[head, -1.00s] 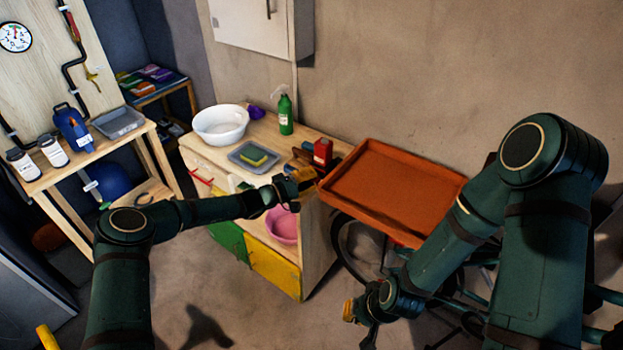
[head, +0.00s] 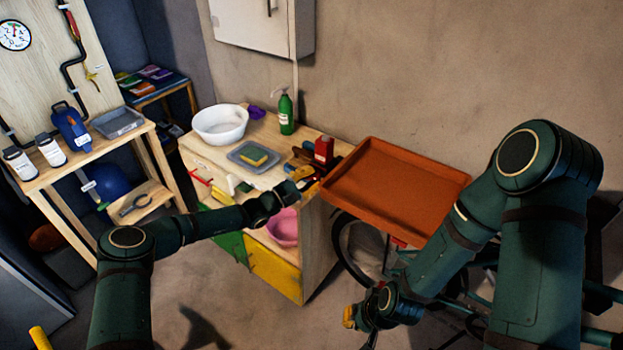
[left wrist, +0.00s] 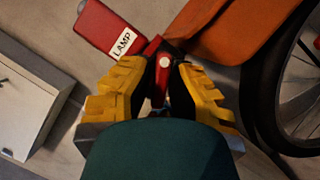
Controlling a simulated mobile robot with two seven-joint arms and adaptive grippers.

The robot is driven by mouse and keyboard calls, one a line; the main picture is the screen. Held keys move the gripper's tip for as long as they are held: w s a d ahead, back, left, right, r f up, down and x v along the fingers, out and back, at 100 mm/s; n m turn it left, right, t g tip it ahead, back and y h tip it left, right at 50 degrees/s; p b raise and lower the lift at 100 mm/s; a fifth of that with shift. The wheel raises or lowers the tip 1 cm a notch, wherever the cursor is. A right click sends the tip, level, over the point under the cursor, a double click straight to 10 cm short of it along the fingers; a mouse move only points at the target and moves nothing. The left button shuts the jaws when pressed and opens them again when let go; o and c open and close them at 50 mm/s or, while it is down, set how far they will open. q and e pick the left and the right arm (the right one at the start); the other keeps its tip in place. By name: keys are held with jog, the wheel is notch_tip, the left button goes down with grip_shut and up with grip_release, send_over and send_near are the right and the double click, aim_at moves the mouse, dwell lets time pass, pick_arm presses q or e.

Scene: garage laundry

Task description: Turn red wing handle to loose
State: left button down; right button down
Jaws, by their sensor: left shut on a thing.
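In the left wrist view, a red wing handle (left wrist: 161,78) with a pale round pivot lies between the yellow fingers of my left gripper (left wrist: 162,90). The fingers are closed in on it from both sides. Its lower part is hidden between the dark finger pads. In the head view my left gripper (head: 297,184) is at the right front edge of the wooden cabinet top (head: 216,163), where the handle is too small to make out. My right gripper (head: 350,318) hangs low at the bottom centre, away from the cabinet; its jaw opening does not show clearly.
An orange tray (head: 400,190) lies right of the cabinet, above a wheel (head: 345,250). A sponge tray, white basin (head: 220,124) and green bottle (head: 286,113) stand behind.

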pick_arm(q)
jog(key=shift+d+r+n+t, duration=0.15)
jog(key=shift+r+n+t, duration=0.15)
jog(key=shift+n, duration=0.3)
jog(key=c, duration=1.2)
grip_release()
jog(key=shift+o, duration=0.9)
jog(key=shift+w+d+f, duration=0.1)
jog(key=shift+d+f, duration=0.05)
jog(key=shift+f, duration=0.05)
jog(key=shift+a+f, duration=0.1)
jog(key=shift+a, duration=0.1)
jog(key=shift+s+a+f, duration=0.1)
jog(key=shift+s+a, duration=0.1)
jog(key=shift+a, duration=0.05)
jog(key=v, duration=1.1)
jog(key=shift+s, duration=0.15)
